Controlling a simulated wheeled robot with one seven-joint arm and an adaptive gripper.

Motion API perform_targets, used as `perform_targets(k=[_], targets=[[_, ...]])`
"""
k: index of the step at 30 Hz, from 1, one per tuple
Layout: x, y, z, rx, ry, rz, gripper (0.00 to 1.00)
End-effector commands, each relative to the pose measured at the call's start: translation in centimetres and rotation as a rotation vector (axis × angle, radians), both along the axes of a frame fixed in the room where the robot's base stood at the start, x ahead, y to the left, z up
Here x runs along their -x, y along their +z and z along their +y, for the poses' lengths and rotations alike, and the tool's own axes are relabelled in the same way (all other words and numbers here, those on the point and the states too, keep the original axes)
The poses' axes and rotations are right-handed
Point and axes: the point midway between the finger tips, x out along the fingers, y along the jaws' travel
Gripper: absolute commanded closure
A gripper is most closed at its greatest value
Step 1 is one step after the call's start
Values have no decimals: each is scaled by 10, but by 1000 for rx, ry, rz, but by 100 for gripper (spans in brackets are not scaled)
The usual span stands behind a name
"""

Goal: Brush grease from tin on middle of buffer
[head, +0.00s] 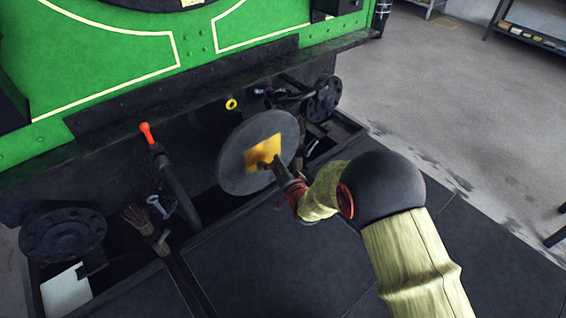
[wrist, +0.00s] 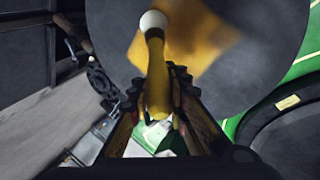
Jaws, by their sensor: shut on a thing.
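The buffer (head: 235,170) is a large round grey disc on the front of the green tram. A yellow-orange grease patch (head: 262,153) covers part of its middle; the patch also shows blurred in the wrist view (wrist: 205,42). My gripper (head: 281,171) is in front of the buffer face, at the patch's lower right edge. In the wrist view my gripper (wrist: 156,88) is shut on the brush (wrist: 155,65), a yellow stick with a pale round end towards the buffer. Whether the brush touches the face, I cannot tell. I cannot make out the grease tin.
An orange-tipped hose (head: 160,165) hangs left of the buffer. A yellow ring (head: 231,104) is above it. Dark flanged round parts (head: 62,235) are at lower left and upper right (head: 323,98). A white sheet-like thing (head: 66,291) lies at lower left. Floor at right is open.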

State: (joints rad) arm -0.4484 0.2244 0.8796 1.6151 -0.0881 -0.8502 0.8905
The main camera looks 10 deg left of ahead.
Motion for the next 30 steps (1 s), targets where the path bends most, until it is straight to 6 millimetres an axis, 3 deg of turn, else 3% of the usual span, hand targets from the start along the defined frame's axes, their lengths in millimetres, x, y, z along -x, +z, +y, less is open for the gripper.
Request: perform_targets(k=[30], targets=[[42, 1, 36, -2, 2, -2, 100]])
